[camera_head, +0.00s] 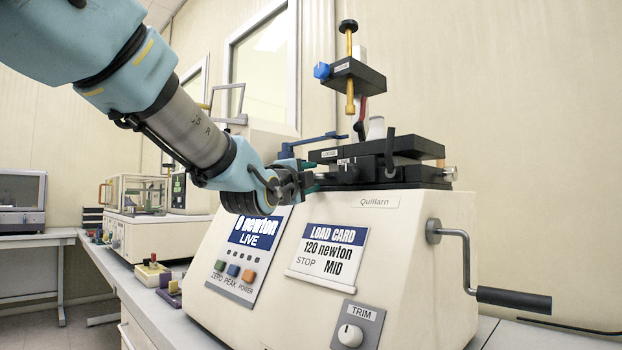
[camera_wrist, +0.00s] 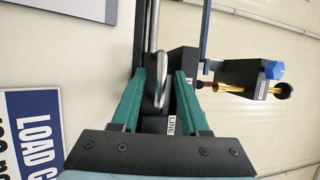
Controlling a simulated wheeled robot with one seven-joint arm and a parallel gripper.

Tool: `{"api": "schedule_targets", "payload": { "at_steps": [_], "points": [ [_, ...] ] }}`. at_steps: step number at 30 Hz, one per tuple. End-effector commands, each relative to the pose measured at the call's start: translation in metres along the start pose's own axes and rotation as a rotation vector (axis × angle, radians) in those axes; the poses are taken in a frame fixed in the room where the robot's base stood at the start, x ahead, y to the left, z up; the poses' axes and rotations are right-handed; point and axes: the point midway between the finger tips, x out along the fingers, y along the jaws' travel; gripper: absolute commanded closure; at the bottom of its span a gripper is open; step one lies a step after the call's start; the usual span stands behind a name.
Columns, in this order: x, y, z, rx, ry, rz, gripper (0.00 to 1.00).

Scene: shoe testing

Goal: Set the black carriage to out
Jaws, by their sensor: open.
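The black carriage (camera_head: 400,148) sits on top of the cream Quillarn machine, with small white labels on its black blocks. In the wrist view a black block (camera_wrist: 182,60) of this assembly and a label reading LINE show beyond the fingers. My gripper (camera_head: 312,178) is at the left end of the carriage assembly, just above the front panel. In the wrist view my gripper (camera_wrist: 160,76) has its green fingers apart. A rounded metal loop (camera_wrist: 161,85) shows between them, not clamped. Whether either finger touches it I cannot tell.
A black clamp head (camera_head: 358,75) with a blue knob stands above the carriage on a post. A side crank (camera_head: 512,300) juts out at the right. The load card (camera_head: 330,250) reads 120 newton, MID. Other instruments (camera_head: 140,205) stand on the bench at left.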

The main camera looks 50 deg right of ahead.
Motion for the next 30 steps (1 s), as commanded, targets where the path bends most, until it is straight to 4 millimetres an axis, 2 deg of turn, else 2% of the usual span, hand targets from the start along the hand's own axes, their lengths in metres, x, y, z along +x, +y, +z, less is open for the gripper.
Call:
{"api": "schedule_targets", "payload": {
  "at_steps": [5, 12, 18, 23, 30],
  "points": [
    [-0.018, 0.001, 0.001, -0.001, -0.001, -0.002, 0.55],
    [-0.066, 0.002, 0.001, 0.0, -0.001, -0.002, 0.55],
    [-0.096, 0.001, 0.0, 0.0, 0.0, -0.001, 0.55],
    [-0.107, 0.001, 0.0, 0.0, 0.0, 0.0, 0.55],
    [-0.108, 0.001, -0.001, 0.0, 0.001, 0.001, 0.55]
  ]
}}
